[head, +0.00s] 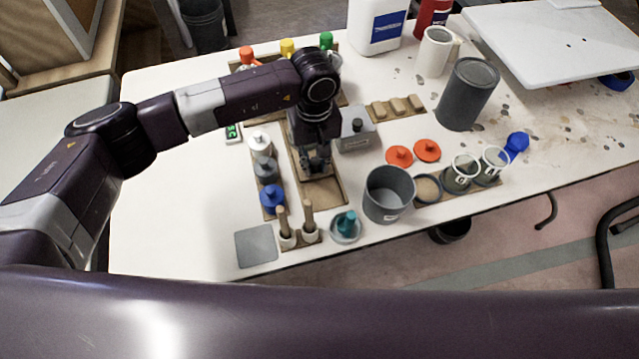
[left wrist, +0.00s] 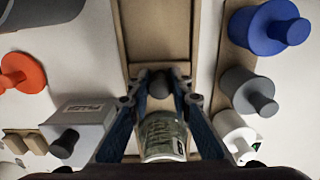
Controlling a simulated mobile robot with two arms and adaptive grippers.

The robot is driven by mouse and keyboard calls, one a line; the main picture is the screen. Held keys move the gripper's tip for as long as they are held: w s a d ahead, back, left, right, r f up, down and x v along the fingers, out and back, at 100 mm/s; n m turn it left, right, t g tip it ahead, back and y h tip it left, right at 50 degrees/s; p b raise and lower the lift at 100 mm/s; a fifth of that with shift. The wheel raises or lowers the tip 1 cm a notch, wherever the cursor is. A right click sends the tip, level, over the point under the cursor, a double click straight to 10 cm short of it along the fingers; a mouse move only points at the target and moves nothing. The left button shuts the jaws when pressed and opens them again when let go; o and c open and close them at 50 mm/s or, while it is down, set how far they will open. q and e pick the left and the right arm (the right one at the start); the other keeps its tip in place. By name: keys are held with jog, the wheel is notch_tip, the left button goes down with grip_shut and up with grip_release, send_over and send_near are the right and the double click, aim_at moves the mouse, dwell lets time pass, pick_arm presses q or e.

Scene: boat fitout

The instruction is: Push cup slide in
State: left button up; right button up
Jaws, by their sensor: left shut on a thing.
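The cup slide is a wooden channel with raised sides (head: 325,195) near the middle of the table in the head view. Its bare floor (left wrist: 158,35) shows in the left wrist view. My left gripper (head: 316,166) reaches down over the channel from above. In the left wrist view, the gripper (left wrist: 158,88) is shut on a small dark knob (left wrist: 157,86). A mottled grey-green cup (left wrist: 162,136) with a pale label stands in the channel between the fingers, close behind the knob. My arm hides this cup in the head view. My right gripper is not in view.
Lidded pots in white, grey and blue (head: 271,197) line the channel's left side. A grey box with a dark knob (head: 356,140) stands close on the right. Brushes (head: 307,218), a grey tub (head: 388,196) and labelled cups (head: 462,172) are near the front edge.

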aim_at(311, 151)
pick_arm(q)
jog(key=shift+w+a+f+b, duration=0.1)
jog(key=shift+w+a+b, duration=0.2)
jog(key=shift+w+b, duration=0.5)
jog(key=shift+w+a+f+b, duration=0.1)
jog(key=shift+w+a+b, duration=0.2)
jog(key=shift+w+b, duration=0.5)
jog(key=o, duration=0.6)
jog(key=shift+r+p, duration=0.15)
jog(key=shift+p, duration=0.2)
jog(key=o, duration=1.2)
jog(key=shift+r, duration=0.15)
jog(key=shift+r+p, duration=0.65)
jog(key=shift+r, duration=0.9)
jog(key=shift+r+p, duration=0.55)
jog(key=shift+r, duration=1.3)
